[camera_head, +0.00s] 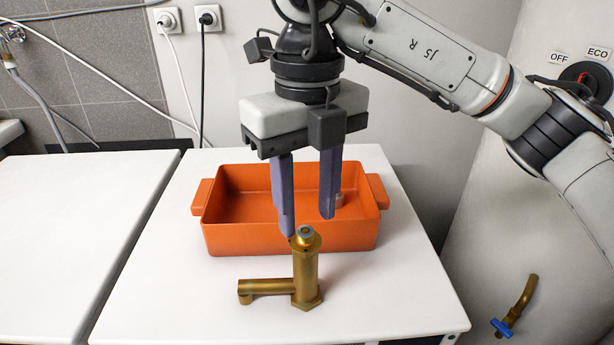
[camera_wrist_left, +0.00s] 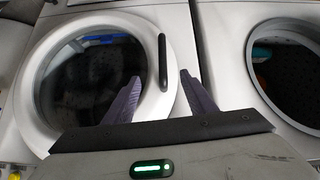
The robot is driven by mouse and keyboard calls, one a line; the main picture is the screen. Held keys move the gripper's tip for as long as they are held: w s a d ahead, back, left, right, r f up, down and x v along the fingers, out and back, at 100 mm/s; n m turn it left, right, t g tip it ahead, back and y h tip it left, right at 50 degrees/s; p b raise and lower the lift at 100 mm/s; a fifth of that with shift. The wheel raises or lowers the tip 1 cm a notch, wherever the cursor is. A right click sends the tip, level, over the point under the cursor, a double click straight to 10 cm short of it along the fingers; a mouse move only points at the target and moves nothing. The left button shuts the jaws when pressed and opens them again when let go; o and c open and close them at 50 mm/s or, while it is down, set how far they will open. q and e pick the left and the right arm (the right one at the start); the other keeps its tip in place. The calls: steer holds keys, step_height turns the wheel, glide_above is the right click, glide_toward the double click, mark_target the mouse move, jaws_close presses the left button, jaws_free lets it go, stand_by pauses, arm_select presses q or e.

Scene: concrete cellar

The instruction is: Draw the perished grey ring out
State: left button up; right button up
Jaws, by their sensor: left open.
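A brass valve body (camera_head: 306,270) stands upright on the white table top, with a side spout pointing left. A small grey piece (camera_head: 305,232) sits in the round opening at its top; I cannot tell for certain that it is the perished ring. My right gripper (camera_head: 308,226) points down just behind and above the brass top. Its purple fingers are apart, with nothing visible between them. My left gripper (camera_wrist_left: 160,76) is open and empty in the left wrist view, in front of a washing machine door; it is out of the head view.
An orange tray (camera_head: 232,240) with two handles stands behind the brass body, a small pale object (camera_head: 340,200) inside it. The white table (camera_head: 180,315) is clear around the body. A brass pipe with a blue tap (camera_head: 502,327) is at lower right. A second front-loader (camera_wrist_left: 296,75) shows right.

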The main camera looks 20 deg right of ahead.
steer(key=shift+f, duration=0.85)
steer(key=shift+c, duration=0.5)
steer(key=c, duration=0.8)
jaws_close()
